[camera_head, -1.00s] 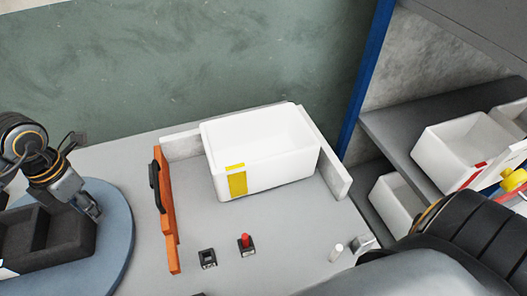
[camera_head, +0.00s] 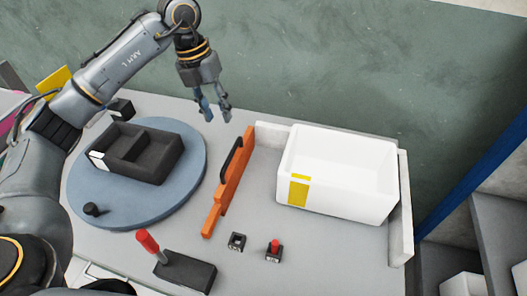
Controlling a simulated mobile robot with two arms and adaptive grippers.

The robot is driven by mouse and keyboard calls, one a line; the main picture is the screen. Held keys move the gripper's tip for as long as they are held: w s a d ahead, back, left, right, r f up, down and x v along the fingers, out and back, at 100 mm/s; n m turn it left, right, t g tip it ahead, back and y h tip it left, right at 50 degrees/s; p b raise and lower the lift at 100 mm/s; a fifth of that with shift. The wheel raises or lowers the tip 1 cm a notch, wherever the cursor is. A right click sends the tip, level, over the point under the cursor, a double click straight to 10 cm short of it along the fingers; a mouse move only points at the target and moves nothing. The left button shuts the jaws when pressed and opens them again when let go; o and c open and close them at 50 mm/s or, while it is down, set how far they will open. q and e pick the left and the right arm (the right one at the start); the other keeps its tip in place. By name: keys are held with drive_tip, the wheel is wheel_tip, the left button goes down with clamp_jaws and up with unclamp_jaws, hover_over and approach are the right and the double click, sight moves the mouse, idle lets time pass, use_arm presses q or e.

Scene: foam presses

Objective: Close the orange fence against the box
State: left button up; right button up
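The orange fence (camera_head: 233,185) stands upright on the grey table, left of the box, with a black handle (camera_head: 231,158) on its left face. The white box (camera_head: 338,175) with a yellow label sits at the right, between low white walls. A gap of bare table separates the fence from the box. My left gripper (camera_head: 214,116) is open and empty, with its fingers pointing down, behind and above the fence's far end. It is apart from the handle. My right gripper is out of view.
A black divided tray (camera_head: 136,153) sits on a blue round turntable (camera_head: 190,150) at the left. A red-handled lever block (camera_head: 184,270), a black switch (camera_head: 237,241) and a red button (camera_head: 274,250) stand at the front. Shelves (camera_head: 500,225) are at the right.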

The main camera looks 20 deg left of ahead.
sight(229, 156)
use_arm(q)
drive_tip(key=f+p, duration=0.1)
drive_tip(key=f, duration=0.3)
drive_tip(key=f+p, duration=0.1)
drive_tip(key=f, duration=0.3)
drive_tip(key=d+f, duration=0.1)
drive_tip(key=f, duration=0.3)
drive_tip(key=shift+d+f+p, duration=0.1)
drive_tip(key=shift+f+p, duration=0.3)
drive_tip(key=shift+f, duration=0.35)
drive_tip(key=shift+c, duration=0.4)
clamp_jaws()
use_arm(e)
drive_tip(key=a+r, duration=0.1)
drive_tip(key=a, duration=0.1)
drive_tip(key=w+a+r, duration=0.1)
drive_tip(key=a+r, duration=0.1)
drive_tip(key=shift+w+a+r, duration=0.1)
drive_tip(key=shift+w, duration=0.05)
